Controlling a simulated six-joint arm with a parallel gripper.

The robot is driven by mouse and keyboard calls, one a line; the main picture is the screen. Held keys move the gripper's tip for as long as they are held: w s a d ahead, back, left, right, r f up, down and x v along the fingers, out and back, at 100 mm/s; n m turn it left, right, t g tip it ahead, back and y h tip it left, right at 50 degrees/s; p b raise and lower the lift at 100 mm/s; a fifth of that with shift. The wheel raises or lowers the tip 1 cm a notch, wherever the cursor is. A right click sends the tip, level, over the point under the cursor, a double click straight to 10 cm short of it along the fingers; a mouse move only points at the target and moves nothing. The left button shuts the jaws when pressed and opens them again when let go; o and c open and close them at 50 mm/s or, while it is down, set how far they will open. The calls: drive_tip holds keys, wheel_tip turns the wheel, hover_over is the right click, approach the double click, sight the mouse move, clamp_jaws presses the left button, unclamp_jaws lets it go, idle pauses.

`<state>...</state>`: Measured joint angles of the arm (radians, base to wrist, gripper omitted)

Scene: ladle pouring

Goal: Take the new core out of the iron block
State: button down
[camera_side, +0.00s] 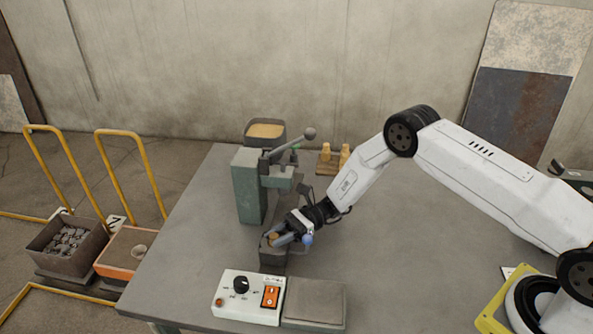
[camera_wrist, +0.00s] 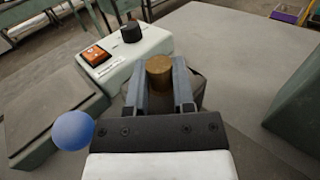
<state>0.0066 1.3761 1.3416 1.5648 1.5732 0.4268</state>
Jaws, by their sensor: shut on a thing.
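My gripper (camera_side: 272,239) reaches down over the dark iron block (camera_side: 271,262) in front of the green press. In the wrist view, my gripper's two grey fingers (camera_wrist: 160,86) stand on either side of the brown, round-topped core (camera_wrist: 159,68) and are shut on it. The core shows as a small tan spot between the fingers in the side view (camera_side: 273,237). The block shows behind the fingers in the wrist view (camera_wrist: 198,88). The core's lower part is hidden, so I cannot tell how deep it sits in the block.
A green press (camera_side: 250,185) with a ball-ended lever stands behind the block. A control box (camera_side: 248,298) and a grey plate (camera_side: 314,302) lie in front. Tan cores (camera_side: 325,160) stand on a board behind. A blue ball (camera_side: 307,238) is beside my gripper.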

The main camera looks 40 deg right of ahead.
sight(277, 234)
drive_tip(key=shift+r, duration=0.15)
drive_tip(key=shift+r, duration=4.85)
drive_tip(key=shift+s, duration=0.1)
